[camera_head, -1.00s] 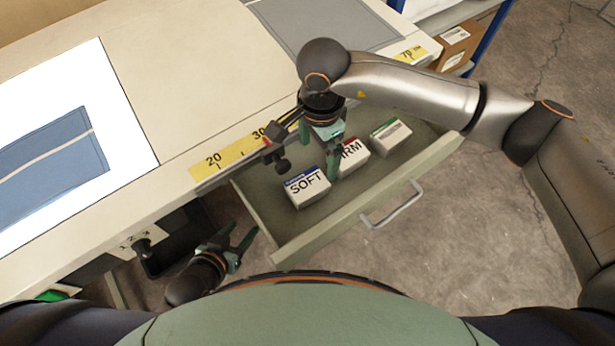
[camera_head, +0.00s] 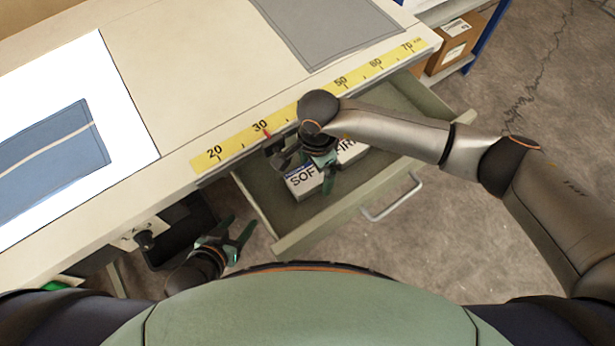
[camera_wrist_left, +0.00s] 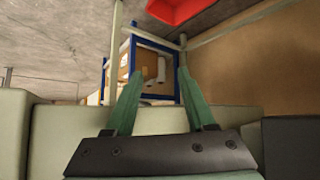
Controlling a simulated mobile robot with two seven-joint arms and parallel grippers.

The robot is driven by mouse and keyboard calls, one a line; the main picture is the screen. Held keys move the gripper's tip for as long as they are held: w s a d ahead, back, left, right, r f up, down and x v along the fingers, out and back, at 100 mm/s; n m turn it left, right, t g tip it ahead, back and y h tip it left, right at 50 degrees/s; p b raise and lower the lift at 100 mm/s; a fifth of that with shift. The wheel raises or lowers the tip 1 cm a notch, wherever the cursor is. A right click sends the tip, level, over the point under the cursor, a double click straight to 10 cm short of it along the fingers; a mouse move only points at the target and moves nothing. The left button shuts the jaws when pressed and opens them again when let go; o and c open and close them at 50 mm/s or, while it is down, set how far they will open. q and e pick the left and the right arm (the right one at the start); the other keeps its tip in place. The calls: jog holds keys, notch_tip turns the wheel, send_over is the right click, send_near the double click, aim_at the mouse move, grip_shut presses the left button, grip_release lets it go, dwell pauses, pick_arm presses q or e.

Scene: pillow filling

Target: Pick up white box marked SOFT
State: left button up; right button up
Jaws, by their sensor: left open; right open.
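The white box marked SOFT (camera_head: 298,183) lies in the open drawer (camera_head: 285,240) in the head view, its blue-edged label facing up. My right gripper (camera_head: 315,178) is open over the box's right side and hides part of it. I cannot tell whether the fingers touch it. A second white box, marked FIRM (camera_head: 352,150), sits just behind to the right, partly covered by my right arm. My left gripper (camera_head: 240,238) is open and empty, low in front of the table and left of the drawer. Its open fingers also show in the left wrist view (camera_wrist_left: 155,90).
The drawer handle (camera_head: 392,202) sticks out at the front. The table edge carries a yellow ruler strip (camera_head: 235,146). A blue cloth piece (camera_head: 45,150) lies on a white sheet, and a grey sheet (camera_head: 325,28) lies further back. A cardboard box (camera_head: 455,42) stands on a shelf.

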jog(key=c, duration=1.3)
jog(key=shift+c, duration=0.2)
jog(key=shift+r, duration=0.15)
